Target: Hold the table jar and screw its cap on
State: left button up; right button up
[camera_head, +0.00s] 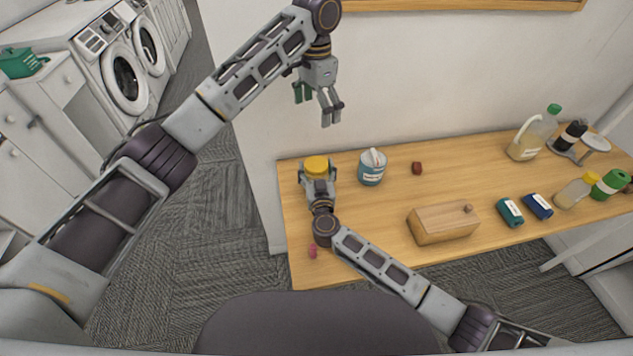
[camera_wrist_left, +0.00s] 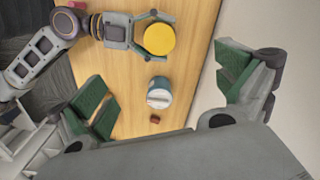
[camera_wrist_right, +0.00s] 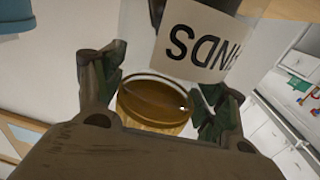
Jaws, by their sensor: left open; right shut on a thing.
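The yellow cap (camera_head: 316,164) is gripped by my right gripper (camera_head: 318,180) above the left end of the table. It is a round yellow disc in the left wrist view (camera_wrist_left: 160,39). In the right wrist view its hollow underside (camera_wrist_right: 152,104) shows between the fingers (camera_wrist_right: 160,95). A clear jar with a white lettered label (camera_wrist_right: 195,40) appears upside down there, close below the cap; whether they touch I cannot tell. The jar is hidden in the head view. My left gripper (camera_head: 318,103) is open and empty, higher up by the wall.
A blue tin (camera_head: 372,168) stands right of the cap, with a small dark red block (camera_head: 417,168) beyond. A wooden box (camera_head: 443,222) sits mid-table. A pink item (camera_head: 312,251) lies at the front left.

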dwell(0.3)
jog(key=o, duration=2.1)
jog(key=shift+c, duration=0.2)
jog(key=shift+s, duration=0.15)
jog(key=shift+s+d, duration=0.25)
jog(key=shift+s, duration=1.7)
jog(key=shift+s+d, duration=0.25)
jog(key=shift+s, duration=1.7)
jog(key=shift+s+d, duration=0.25)
jog(key=shift+s, duration=1.7)
